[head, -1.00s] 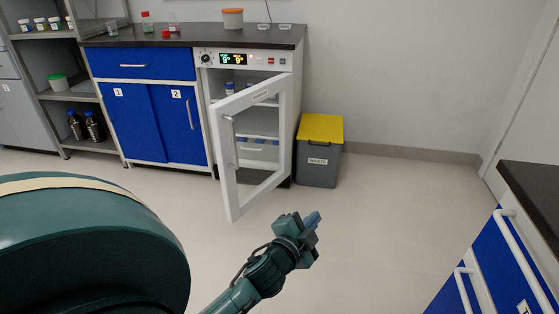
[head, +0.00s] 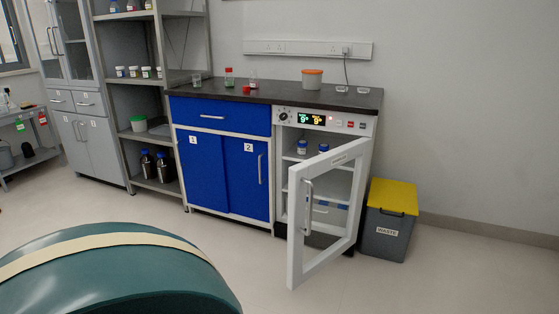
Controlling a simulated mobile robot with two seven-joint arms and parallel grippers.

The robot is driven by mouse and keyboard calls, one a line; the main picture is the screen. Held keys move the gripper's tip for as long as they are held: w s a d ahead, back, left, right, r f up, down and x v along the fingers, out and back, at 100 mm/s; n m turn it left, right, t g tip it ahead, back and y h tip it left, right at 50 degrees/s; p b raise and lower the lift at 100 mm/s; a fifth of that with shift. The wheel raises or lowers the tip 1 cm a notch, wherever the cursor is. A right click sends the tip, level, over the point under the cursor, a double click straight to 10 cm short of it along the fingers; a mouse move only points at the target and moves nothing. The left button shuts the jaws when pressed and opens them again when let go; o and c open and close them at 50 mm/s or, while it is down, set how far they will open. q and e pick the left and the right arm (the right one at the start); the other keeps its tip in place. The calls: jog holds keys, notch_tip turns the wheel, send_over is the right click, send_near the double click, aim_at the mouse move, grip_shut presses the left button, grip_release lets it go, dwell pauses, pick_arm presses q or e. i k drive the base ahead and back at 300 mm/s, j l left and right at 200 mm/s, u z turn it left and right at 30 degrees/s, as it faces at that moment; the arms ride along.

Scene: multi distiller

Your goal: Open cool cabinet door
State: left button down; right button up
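The cool cabinet (head: 325,121) stands under the right end of the dark worktop, with a lit display and buttons on its top panel. Its white-framed glass door (head: 297,232) stands ajar, swung well out into the room. The door's vertical handle (head: 308,206) shows on the left part of the door. Small bottles (head: 302,147) stand on a shelf inside, and more items show lower down through the glass. Neither of my grippers is in the picture. Only a rounded green part of mine fills the lower left.
A grey waste bin with a yellow lid (head: 392,196) stands right of the cabinet, close to the door's hinge side. Blue cupboards (head: 222,170) and a grey shelf rack (head: 157,187) stand to the left. The floor in front of the door is clear.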

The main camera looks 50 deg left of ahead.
aim_at(326, 190)
jog(key=i+j, duration=0.1)
jog(key=j, duration=0.35)
jog(key=i+j, duration=0.15)
jog(key=j, duration=0.3)
jog(key=i+j, duration=0.1)
jog(key=j, duration=0.35)
jog(key=i+j, duration=0.1)
jog(key=j, duration=0.35)
jog(key=i+j, duration=0.15)
jog(key=j, duration=0.35)
jog(key=i+j, duration=0.1)
jog(key=j, duration=0.35)
jog(key=i+j, duration=0.1)
jog(key=j, duration=0.35)
jog(key=l, duration=0.2)
jog(key=i+l, duration=0.15)
jog(key=l+z, duration=0.05)
jog(key=l, duration=0.05)
